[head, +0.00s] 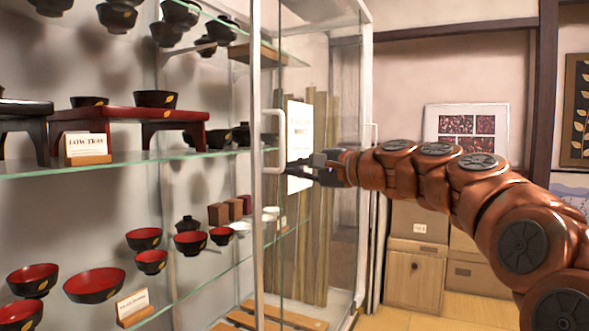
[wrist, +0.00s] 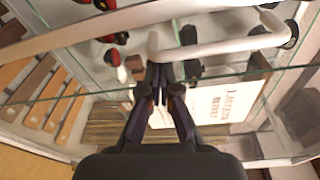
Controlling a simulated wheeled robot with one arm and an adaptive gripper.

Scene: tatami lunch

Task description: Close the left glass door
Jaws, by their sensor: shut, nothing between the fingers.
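A glass door with a slim white upright edge (head: 257,215) stands in front of the display cabinet, which shows shelves of bowls behind it. Its white bar handle (head: 283,130) sits at mid height. My gripper (head: 290,172) is at the lower end of this handle, in front of the glass. In the wrist view the handle (wrist: 225,48) crosses just past the fingertips of my gripper (wrist: 162,72). The fingers are together and hold nothing. Whether they touch the handle, I cannot tell.
Lacquer bowls (head: 95,284) and a low red tray table (head: 130,114) stand on the glass shelves to the left. A white sign (head: 300,140) hangs behind my gripper. Wooden cabinets (head: 415,275) stand at the back right, with open tatami floor (head: 400,318) before them.

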